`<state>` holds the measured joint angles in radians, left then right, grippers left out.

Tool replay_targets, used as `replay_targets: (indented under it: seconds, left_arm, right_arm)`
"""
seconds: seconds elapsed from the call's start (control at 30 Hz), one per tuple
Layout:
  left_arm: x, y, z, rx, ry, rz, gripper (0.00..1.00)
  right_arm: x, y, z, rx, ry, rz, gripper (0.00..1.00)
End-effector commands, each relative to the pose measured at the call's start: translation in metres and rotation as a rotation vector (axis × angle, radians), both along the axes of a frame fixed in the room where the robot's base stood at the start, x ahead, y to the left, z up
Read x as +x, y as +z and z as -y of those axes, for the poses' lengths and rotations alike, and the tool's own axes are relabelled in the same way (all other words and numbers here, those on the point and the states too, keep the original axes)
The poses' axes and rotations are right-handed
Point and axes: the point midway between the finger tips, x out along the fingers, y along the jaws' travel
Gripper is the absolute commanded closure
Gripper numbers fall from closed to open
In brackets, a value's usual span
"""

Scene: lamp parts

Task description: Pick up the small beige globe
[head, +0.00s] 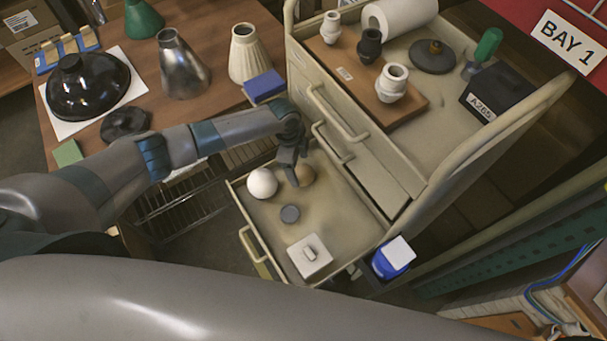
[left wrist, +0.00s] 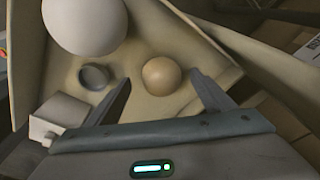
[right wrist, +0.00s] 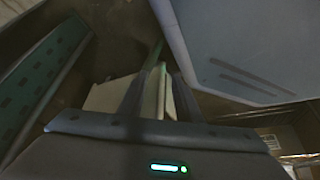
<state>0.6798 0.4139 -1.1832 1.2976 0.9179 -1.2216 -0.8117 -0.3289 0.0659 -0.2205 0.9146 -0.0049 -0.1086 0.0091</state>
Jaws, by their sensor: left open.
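The small beige globe (head: 305,176) lies in the open drawer of the cabinet, partly hidden by my left gripper (head: 292,178). In the left wrist view the beige globe (left wrist: 161,76) sits beyond and between the spread fingers of my left gripper (left wrist: 161,82). The left gripper is open and above the drawer; no grip on the globe shows. My right gripper (right wrist: 160,78) shows only in the right wrist view. Its fingers are apart, with pale and green edges visible between or behind them; I see nothing held.
A larger white globe (head: 262,184), a dark round disc (head: 290,214) and a white square block (head: 310,257) share the drawer (head: 345,225). The cabinet front (head: 375,165) rises just behind it. A blue box (head: 265,86) sits on the table edge near my left wrist.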

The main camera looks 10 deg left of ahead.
Motion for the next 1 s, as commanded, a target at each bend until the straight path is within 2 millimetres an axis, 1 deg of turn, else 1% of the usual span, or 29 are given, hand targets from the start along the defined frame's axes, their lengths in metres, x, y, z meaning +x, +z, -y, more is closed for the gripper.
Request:
replay_targets:
  seconds: [0.17, 0.27, 0.37, 0.5, 0.57, 0.7, 1.0]
  left_arm:
    - [0.000, -0.003, 0.002, -0.001, 0.000, 0.000, 0.24]
    - [0.000, -0.010, 0.005, -0.001, 0.000, -0.001, 0.24]
    - [0.000, -0.019, 0.009, 0.000, 0.001, -0.001, 0.24]
    - [0.001, -0.035, 0.013, 0.001, 0.001, -0.002, 0.24]
    - [0.001, -0.041, 0.015, -0.001, 0.002, -0.001, 0.24]
    - [0.001, -0.049, 0.015, 0.000, 0.001, -0.001, 0.24]
    - [0.001, -0.050, 0.015, 0.000, 0.000, 0.000, 0.24]
  right_arm:
    - [0.000, 0.001, 0.000, 0.000, 0.000, -0.002, 0.69]
    - [-0.003, 0.002, 0.001, -0.003, 0.000, -0.010, 0.69]
    - [-0.010, 0.001, 0.003, -0.007, 0.000, -0.025, 0.69]
    - [-0.026, -0.007, 0.009, -0.018, -0.001, -0.066, 0.69]
    - [-0.029, -0.008, 0.010, -0.021, 0.000, -0.072, 0.69]
    - [-0.029, -0.008, 0.011, -0.022, -0.001, -0.072, 0.69]
    - [-0.020, -0.005, 0.010, -0.019, -0.001, -0.055, 0.69]
